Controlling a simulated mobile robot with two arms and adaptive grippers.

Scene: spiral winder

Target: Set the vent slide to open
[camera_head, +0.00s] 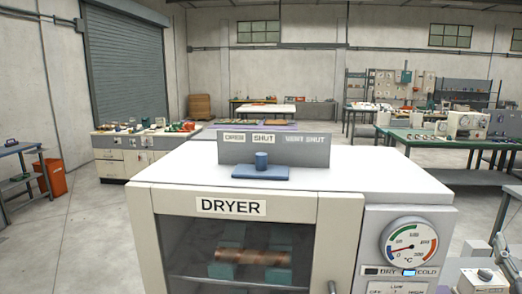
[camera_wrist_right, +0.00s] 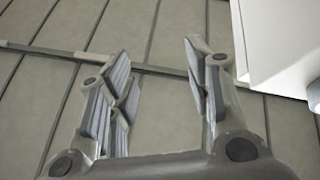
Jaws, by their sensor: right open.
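The vent slide (camera_head: 261,172) is a blue plate with a short round knob on top of the white dryer (camera_head: 350,180). It sits in front of a grey upright panel (camera_head: 231,153) with a small label at left, a "SHUT" label in the middle and "VENT SHUT" at right. The knob stands below the "SHUT" label. My right gripper (camera_wrist_right: 155,95) is open and empty in the right wrist view, apart from the white box-like body at upper right. Part of my right arm shows at the lower right of the head view. My left gripper is not in view.
The dryer has a glass door (camera_head: 240,250) with a copper-coloured coil (camera_head: 252,257) inside, a temperature dial (camera_head: 408,247) and a door handle (camera_head: 332,287). Benches stand well behind. The dryer top around the slide is clear.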

